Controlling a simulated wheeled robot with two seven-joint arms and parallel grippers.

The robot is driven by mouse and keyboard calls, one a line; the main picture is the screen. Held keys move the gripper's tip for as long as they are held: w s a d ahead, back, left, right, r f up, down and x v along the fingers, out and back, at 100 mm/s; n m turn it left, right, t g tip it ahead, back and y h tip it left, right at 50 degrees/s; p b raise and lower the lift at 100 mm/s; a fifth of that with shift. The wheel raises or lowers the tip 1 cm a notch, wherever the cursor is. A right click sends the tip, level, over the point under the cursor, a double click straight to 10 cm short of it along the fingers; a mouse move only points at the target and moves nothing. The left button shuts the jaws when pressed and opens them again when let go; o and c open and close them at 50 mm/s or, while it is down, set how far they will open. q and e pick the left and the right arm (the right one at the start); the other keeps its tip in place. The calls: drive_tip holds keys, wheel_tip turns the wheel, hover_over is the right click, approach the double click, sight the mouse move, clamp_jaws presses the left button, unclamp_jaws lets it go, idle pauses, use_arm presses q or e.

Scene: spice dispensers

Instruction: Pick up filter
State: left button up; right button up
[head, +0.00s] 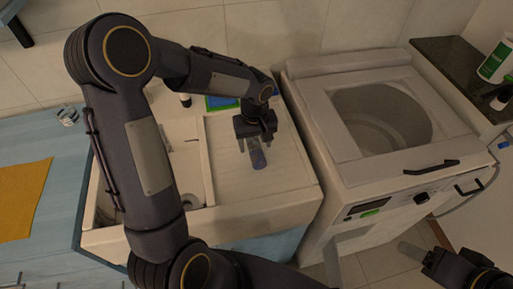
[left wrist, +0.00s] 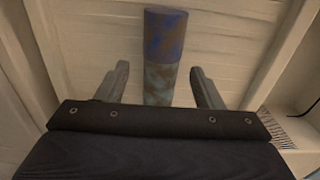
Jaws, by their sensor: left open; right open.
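The filter appears to be the small blue and brown cylinder (head: 258,159) on the ribbed drainboard beside the sink. It shows larger in the left wrist view (left wrist: 163,58), with a blue end and a mottled teal-brown body. My left gripper (head: 250,146) is open above it. In the left wrist view the two fingers (left wrist: 158,88) stand on either side of the cylinder's near part, with gaps on both sides. The near end of the cylinder is hidden behind the gripper body. My right gripper (head: 412,252) is low at the right, away from the drainboard, open and with nothing seen in it.
The sink basin (head: 187,165) lies left of the drainboard (head: 285,179). A blue-green item (head: 222,103) and a small dark bottle (head: 186,100) stand behind. A top-opening washer (head: 345,130) stands right, with bottles (head: 495,62) on a dark counter. An orange cloth (head: 22,195) lies far left.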

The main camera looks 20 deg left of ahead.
use_arm(q)
drive_tip(key=shift+f, duration=0.8)
drive_tip(key=c, duration=1.1)
drive_tip(key=shift+r, duration=0.1)
